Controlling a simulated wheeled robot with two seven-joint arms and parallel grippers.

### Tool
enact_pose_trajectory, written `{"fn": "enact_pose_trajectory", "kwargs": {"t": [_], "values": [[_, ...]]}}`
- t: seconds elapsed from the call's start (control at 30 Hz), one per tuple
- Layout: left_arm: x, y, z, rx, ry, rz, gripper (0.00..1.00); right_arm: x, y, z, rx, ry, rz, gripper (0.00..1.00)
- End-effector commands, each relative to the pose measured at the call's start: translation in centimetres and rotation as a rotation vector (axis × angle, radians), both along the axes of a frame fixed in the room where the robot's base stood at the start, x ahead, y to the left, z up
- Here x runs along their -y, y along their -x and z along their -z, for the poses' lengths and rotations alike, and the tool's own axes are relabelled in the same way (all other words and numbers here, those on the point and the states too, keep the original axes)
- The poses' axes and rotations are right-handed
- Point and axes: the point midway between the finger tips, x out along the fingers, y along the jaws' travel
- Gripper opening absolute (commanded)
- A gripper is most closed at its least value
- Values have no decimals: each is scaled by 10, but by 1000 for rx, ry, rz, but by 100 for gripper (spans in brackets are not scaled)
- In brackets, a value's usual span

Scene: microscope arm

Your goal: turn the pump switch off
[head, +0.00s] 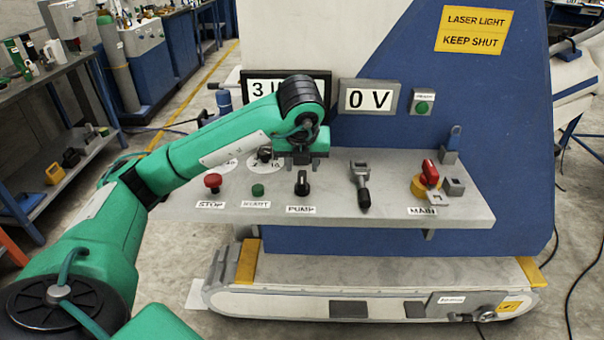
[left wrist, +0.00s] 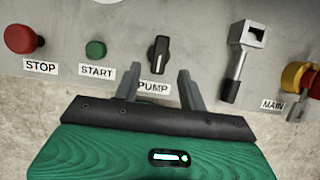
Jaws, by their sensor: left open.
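The pump switch (head: 302,184) is a black rotary knob above the PUMP label on the grey panel. In the head view its white mark points upright. In the left wrist view the pump switch (left wrist: 158,55) stands just beyond my fingertips, roughly between them and tilted slightly. My left gripper (left wrist: 160,80) is open and empty, with its two grey fingers apart and near the PUMP label (left wrist: 153,88). In the head view my left gripper (head: 302,152) is above and behind the knob, its fingers mostly hidden. My right gripper is not in view.
A red STOP button (head: 213,181) and green START button (head: 257,190) lie left of the knob. A lever (head: 362,184) and the red-and-yellow MAIN switch (head: 428,178) lie right. The panel (head: 470,215) juts from a blue-and-white cabinet with displays.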

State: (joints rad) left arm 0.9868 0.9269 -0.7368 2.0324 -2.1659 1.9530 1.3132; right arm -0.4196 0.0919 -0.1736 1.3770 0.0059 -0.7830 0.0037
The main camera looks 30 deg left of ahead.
Motion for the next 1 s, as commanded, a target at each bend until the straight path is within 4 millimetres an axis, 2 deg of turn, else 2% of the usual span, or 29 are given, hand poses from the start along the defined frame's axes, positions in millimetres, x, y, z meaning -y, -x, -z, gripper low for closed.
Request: {"fn": "enact_pose_trajectory", "kwargs": {"t": [0.1,0.2,0.4,0.63,1.0], "values": [[5,8,-29,5,-1,0,42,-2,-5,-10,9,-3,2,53],[8,13,-43,5,-2,-1,42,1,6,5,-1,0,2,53],[13,20,-62,3,-1,-1,42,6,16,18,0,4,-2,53],[15,24,-70,1,0,-2,42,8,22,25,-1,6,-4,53],[15,24,-70,0,1,-2,42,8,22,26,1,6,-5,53]]}}
